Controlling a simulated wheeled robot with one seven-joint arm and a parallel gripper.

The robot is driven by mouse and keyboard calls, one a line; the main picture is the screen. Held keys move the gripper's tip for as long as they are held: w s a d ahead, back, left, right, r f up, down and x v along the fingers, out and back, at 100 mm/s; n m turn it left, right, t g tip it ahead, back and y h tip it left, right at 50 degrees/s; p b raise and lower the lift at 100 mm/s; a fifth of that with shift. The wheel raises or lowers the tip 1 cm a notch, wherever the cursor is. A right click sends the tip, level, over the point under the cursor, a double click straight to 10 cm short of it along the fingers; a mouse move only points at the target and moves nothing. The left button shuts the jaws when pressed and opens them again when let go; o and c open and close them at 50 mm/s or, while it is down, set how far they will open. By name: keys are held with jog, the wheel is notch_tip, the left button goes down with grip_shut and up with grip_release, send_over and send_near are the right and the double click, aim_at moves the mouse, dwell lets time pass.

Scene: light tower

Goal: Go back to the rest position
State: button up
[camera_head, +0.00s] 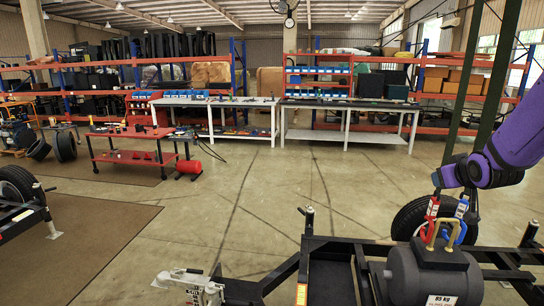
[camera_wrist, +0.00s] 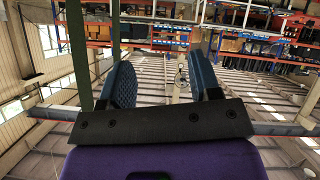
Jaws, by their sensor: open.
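My purple arm comes in from the right edge of the head view, and its dark end sits just above a heavy grey cylinder (camera_head: 433,275) marked 85 kg. The wrist view is upside down and shows my gripper (camera_wrist: 162,78) with its two dark blue fingers wide apart. Nothing is between the fingers.
A black trailer frame (camera_head: 290,268) with a wheel (camera_head: 412,218) surrounds the cylinder. A dark green post (camera_head: 497,80) rises behind my arm. Workbenches (camera_head: 345,104), a red table (camera_head: 120,136) and shelving stand farther back. The concrete floor in the middle is clear.

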jog(key=s+a+r+g+y, duration=0.1)
jog(key=s+a+r+g, duration=0.1)
jog(key=s+a+r, duration=0.3)
jog(key=s+a+r+g, duration=0.1)
jog(key=s+a+r, duration=0.2)
jog(key=s+a, duration=0.4)
jog(key=s+a+g+y, duration=0.1)
jog(key=s+a, duration=0.3)
jog(key=s, duration=0.3)
jog(key=s+a+g+y, duration=0.1)
jog(key=s+a, duration=0.3)
jog(key=s, duration=0.4)
jog(key=shift+s+a+r+g+y, duration=0.2)
jog(key=shift+s+r+g+y, duration=0.1)
jog(key=shift+r+g, duration=0.25)
